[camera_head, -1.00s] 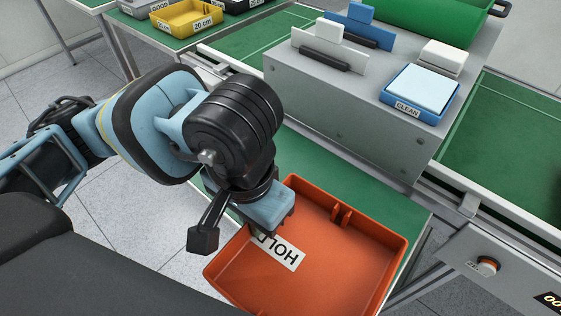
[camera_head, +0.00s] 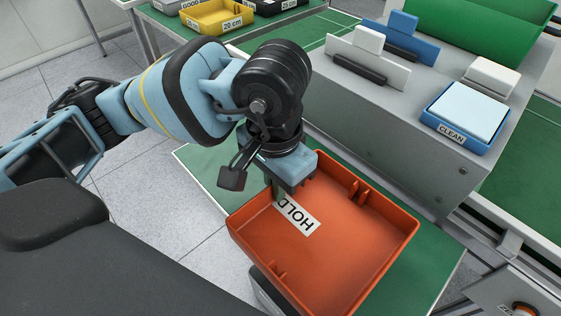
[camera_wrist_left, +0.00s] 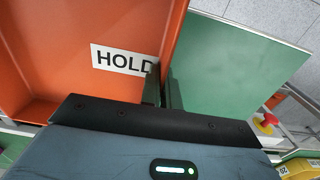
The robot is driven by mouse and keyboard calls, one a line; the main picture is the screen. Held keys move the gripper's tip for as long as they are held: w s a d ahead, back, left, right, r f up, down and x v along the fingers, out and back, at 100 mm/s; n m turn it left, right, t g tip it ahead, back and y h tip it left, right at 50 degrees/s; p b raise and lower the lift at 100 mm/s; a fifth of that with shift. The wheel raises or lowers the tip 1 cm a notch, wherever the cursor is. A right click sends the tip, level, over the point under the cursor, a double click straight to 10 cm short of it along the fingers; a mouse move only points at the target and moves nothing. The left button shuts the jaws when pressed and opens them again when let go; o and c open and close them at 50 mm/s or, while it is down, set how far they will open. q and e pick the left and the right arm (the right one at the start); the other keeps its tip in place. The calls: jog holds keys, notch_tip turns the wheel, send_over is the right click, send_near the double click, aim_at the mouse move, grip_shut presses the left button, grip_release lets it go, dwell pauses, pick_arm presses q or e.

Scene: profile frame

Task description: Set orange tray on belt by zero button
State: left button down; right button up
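The orange tray (camera_head: 350,245), with a white HOLD label, is tilted in the head view and appears held above a green-topped table. My left gripper (camera_head: 282,188) is at its far-left wall. In the left wrist view its two narrow fingers (camera_wrist_left: 163,90) straddle the wall of the tray (camera_wrist_left: 60,50) beside the label, closed on it. A green belt (camera_head: 528,160) runs at the right, beyond the grey block. An orange-red button (camera_head: 523,308) on a grey panel is cut off at the lower right; its label is unreadable. My right gripper is not seen.
A grey block (camera_head: 420,150) carries a blue CLEAN tray (camera_head: 482,138), upright white and blue plates, and a green bin (camera_head: 480,25). A yellow 20 cm tray (camera_head: 215,18) stands at the back. Bare green tabletop (camera_head: 205,165) shows left of the tray.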

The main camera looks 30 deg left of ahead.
pick_arm(q)
jog(key=w+a, duration=0.1)
jog(key=w, duration=0.1)
jog(key=w+a, duration=0.1)
jog(key=w, duration=0.1)
jog(key=w+a, duration=0.1)
jog(key=w, duration=0.1)
jog(key=shift+w+f, duration=0.3)
jog(key=shift+w, duration=0.1)
jog(key=shift+w+a+p, duration=0.2)
jog(key=shift+w+p, duration=0.1)
jog(key=shift+w, duration=0.1)
jog(key=shift+f, duration=1.8)
jog(key=shift+f, duration=0.1)
jog(key=shift+f, duration=0.15)
jog(key=c, duration=1.6)
grip_release()
jog(key=shift+s, duration=0.1)
jog(key=shift+c, duration=0.2)
jog(key=shift+o, duration=0.2)
notch_tip(320, 180, up, 12)
jog(key=shift+r, duration=0.25)
